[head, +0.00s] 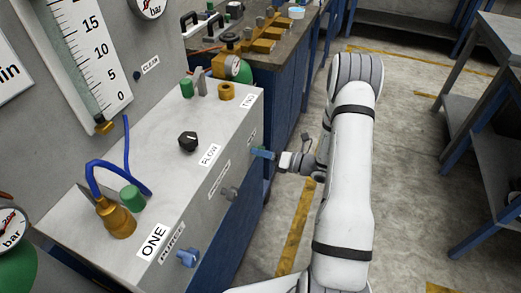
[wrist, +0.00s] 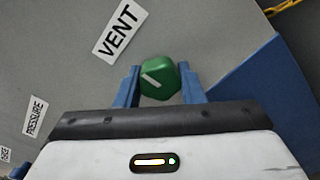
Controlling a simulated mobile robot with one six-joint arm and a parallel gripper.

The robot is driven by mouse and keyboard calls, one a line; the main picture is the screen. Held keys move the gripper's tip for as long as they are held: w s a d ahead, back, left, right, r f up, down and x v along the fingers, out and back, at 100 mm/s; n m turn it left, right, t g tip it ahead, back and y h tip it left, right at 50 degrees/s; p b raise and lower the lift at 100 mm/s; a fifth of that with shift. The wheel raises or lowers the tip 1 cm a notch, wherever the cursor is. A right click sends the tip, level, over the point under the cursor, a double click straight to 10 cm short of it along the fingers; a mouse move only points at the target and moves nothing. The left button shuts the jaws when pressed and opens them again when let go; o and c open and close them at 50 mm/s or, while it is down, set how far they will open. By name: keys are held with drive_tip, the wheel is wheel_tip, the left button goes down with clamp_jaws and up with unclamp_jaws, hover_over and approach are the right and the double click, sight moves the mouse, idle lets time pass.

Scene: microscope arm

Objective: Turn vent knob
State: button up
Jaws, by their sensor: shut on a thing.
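The vent knob (wrist: 160,78) is green with a white pointer line, on the grey panel beside the "VENT" label (wrist: 119,31) in the wrist view. The pointer line is slanted in that picture. My gripper (wrist: 158,85) has one blue finger on each side of the knob and is shut on it. In the head view my gripper (head: 264,153) reaches the front face of the grey control box (head: 150,120) near its right end. The knob itself is hidden by the fingers there.
The same front face carries a grey knob (head: 229,193) and a blue purge knob (head: 187,257). A black flow knob (head: 188,141) and brass and green fittings stand on top. A blue cabinet (head: 235,215) is below. The floor to the right is open up to a shelf.

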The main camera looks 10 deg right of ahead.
drive_tip(key=shift+w+d+r, duration=0.1)
idle(0.3)
drive_tip(key=o, duration=1)
drive_tip(key=v, duration=0.7)
drive_tip(key=shift+s+d, duration=0.25)
drive_tip(key=shift+d, duration=0.1)
